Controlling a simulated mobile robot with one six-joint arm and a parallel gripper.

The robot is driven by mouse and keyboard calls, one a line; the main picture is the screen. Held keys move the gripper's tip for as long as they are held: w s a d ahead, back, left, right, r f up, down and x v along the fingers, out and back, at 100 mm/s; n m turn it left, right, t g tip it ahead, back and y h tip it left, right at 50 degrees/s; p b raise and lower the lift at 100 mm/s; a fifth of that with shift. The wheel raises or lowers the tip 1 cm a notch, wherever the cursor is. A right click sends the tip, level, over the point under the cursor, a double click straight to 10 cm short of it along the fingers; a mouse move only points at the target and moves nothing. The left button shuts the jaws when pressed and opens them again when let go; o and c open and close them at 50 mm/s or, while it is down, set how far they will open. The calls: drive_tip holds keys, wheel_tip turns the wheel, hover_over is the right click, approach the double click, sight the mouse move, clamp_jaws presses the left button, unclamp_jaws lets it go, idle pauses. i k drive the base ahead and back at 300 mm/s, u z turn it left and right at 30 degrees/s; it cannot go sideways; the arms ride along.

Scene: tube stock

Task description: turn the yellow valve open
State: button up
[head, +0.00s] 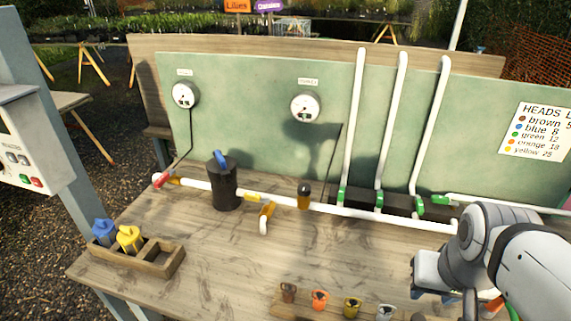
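A white pipe (330,209) runs along the back of the wooden bench, with yellow fittings on it. A short yellow piece (267,209) with a white stub branches off the pipe toward the front. Another yellow fitting (252,196) sits on the pipe beside the black canister (222,188). I cannot tell for certain which of these is the yellow valve, or how its handle is set. My arm is at the lower right, well apart from these fittings. A grey block that may be my gripper (428,272) shows there, but its fingers are not clear.
A red handle (160,179) is at the pipe's left end. Two round gauges (305,106) are on the green board (260,90). A wooden tray (165,263) holds a blue and a yellow item. Several small coloured heads (320,299) stand at the front. The bench middle is clear.

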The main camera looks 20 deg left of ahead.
sight(252, 197)
drive_tip(key=z, duration=0.05)
drive_tip(key=k, duration=0.5)
drive_tip(key=u, duration=0.55)
drive_tip(key=i, duration=0.6)
drive_tip(key=u, duration=0.25)
